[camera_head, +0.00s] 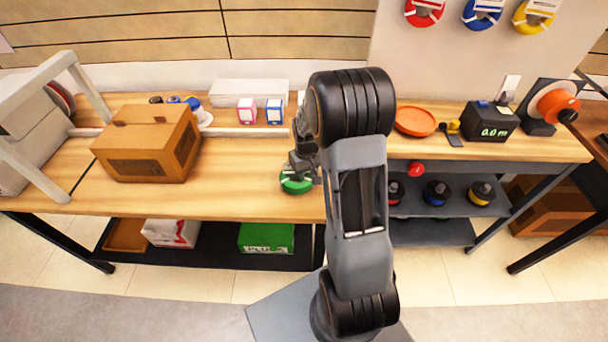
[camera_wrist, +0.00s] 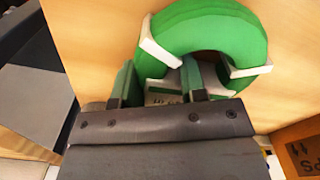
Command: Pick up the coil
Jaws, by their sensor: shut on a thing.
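The coil is a green ring with white bands. In the head view the green coil (camera_head: 297,182) is at the front part of the wooden workbench (camera_head: 240,201), just left of my arm. It fills the upper middle of the wrist view (camera_wrist: 215,32). My gripper (camera_head: 306,172) is at the coil, partly hidden by my own arm in the head view. In the wrist view my gripper (camera_wrist: 160,84) has its two fingers at the coil's near side, shut on it. I cannot tell whether the coil touches the bench.
A brown box (camera_head: 150,143) stands left on the bench. A white box (camera_head: 248,93) and pink and blue small boxes (camera_head: 247,111) are at the back. An orange plate (camera_head: 415,121) and a black meter (camera_head: 489,121) are at right. Bench between brown box and coil is clear.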

